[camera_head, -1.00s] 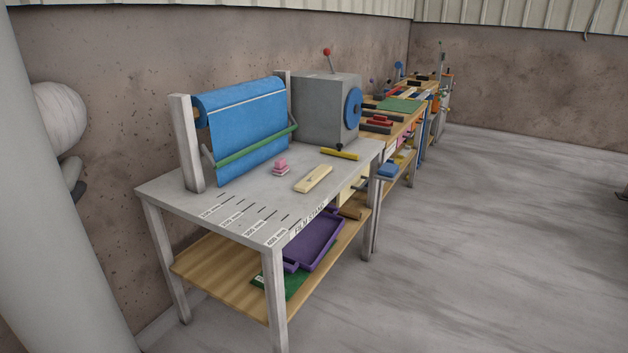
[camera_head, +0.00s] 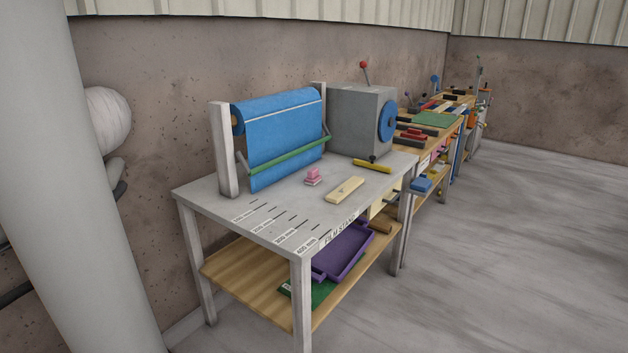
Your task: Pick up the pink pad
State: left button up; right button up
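A small pink pad (camera_head: 313,174) sits on the grey top of the film stand table (camera_head: 215,188), in front of the blue film roll. It looks stacked, with a paler layer at its base. A cream block (camera_head: 344,189) lies to its right. Neither of my grippers shows in the head view. Nothing hides the pink pad.
A blue film roll (camera_head: 278,140) with a green bar stands behind the pad. A grey machine (camera_head: 362,118) and a yellow bar (camera_head: 372,166) are to the right. A purple tray (camera_head: 342,252) lies on the lower shelf. Floor (camera_head: 510,260) at right is clear.

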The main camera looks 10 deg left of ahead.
aim_at(313, 178)
jog(key=i+l+u, duration=0.1)
jog(key=u, duration=0.35)
jog(key=i+l+u, duration=0.1)
jog(key=l+u, duration=0.15)
jog(key=u, duration=0.2)
jog(key=i+l+u, duration=0.25)
jog(key=l, duration=0.4)
jog(key=l+u, duration=0.2)
jog(key=l, duration=0.45)
jog(key=i+l+u, duration=0.1)
jog(key=l+u, duration=0.15)
jog(key=l, duration=0.45)
